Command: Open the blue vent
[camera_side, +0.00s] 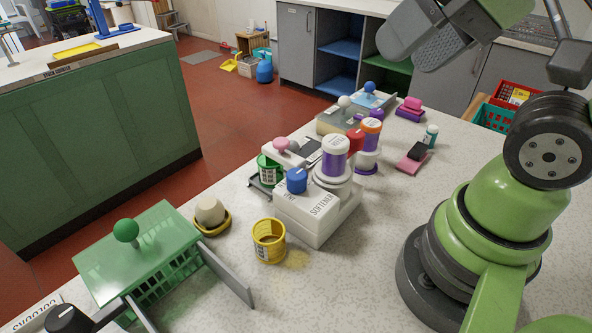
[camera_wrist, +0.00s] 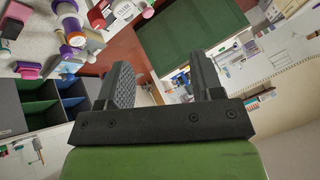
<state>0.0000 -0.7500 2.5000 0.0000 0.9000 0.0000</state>
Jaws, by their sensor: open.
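The blue vent (camera_side: 297,180) is a small blue cap on the near left end of a white jug (camera_side: 318,216) marked SOFTENER. It sits upright and looks seated on the jug. A larger white and purple cap (camera_side: 334,157) stands on the same jug, behind and to the right of it. My gripper (camera_side: 405,55) is high at the top right, well away from the jug. In the wrist view, my gripper (camera_wrist: 162,68) is open, with nothing between its fingers. I cannot make out the blue vent for sure in the wrist view.
A yellow cup (camera_side: 269,241) stands in front of the jug by some spilled powder. A green basket (camera_side: 150,254) with a knobbed lid is at the lower left. A green tin (camera_side: 269,170) and several knobbed boxes crowd behind the jug.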

